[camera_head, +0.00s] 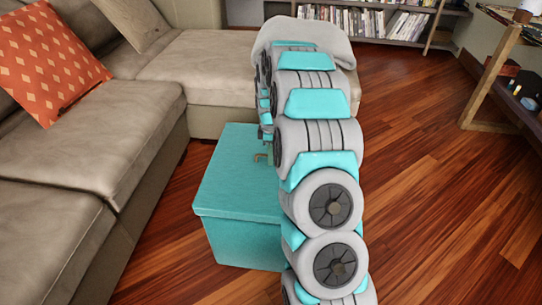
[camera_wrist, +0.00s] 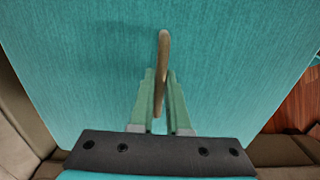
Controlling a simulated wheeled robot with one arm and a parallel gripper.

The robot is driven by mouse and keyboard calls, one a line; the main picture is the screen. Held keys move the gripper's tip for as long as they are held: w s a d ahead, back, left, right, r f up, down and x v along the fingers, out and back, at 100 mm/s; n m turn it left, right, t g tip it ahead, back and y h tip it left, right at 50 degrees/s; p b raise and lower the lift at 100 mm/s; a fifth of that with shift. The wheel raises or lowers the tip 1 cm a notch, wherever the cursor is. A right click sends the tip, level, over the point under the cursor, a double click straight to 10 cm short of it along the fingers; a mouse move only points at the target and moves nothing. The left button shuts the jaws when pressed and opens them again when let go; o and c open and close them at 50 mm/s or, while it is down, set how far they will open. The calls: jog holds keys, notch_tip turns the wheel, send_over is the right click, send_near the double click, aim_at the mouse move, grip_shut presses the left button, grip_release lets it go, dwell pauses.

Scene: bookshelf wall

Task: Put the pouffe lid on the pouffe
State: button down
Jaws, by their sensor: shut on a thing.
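The teal pouffe lid (camera_head: 235,180) lies flat over the teal pouffe (camera_head: 240,243), its edge slightly overhanging the box. No gap shows between them at the near side; the right part is hidden behind my arm. In the wrist view the lid (camera_wrist: 80,70) fills most of the picture, with a thin tan handle (camera_wrist: 163,45) standing up from it. My gripper (camera_wrist: 160,80) is above the lid, its two green fingers shut on the handle. In the head view my arm mostly hides the gripper.
A beige sectional sofa (camera_head: 85,155) stands close along the left and behind the pouffe, with an orange cushion (camera_head: 45,62). The wooden floor (camera_head: 450,190) is clear to the right. A bookshelf (camera_head: 375,22) is at the back and a wooden desk (camera_head: 500,75) at the right.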

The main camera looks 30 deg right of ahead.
jog(key=shift+f, duration=0.8)
jog(key=c, duration=0.8)
grip_release()
notch_tip(320, 180, up, 8)
jog(key=shift+w+f+b, duration=0.1)
jog(key=shift+f+b, duration=0.1)
jog(key=shift+b, duration=0.35)
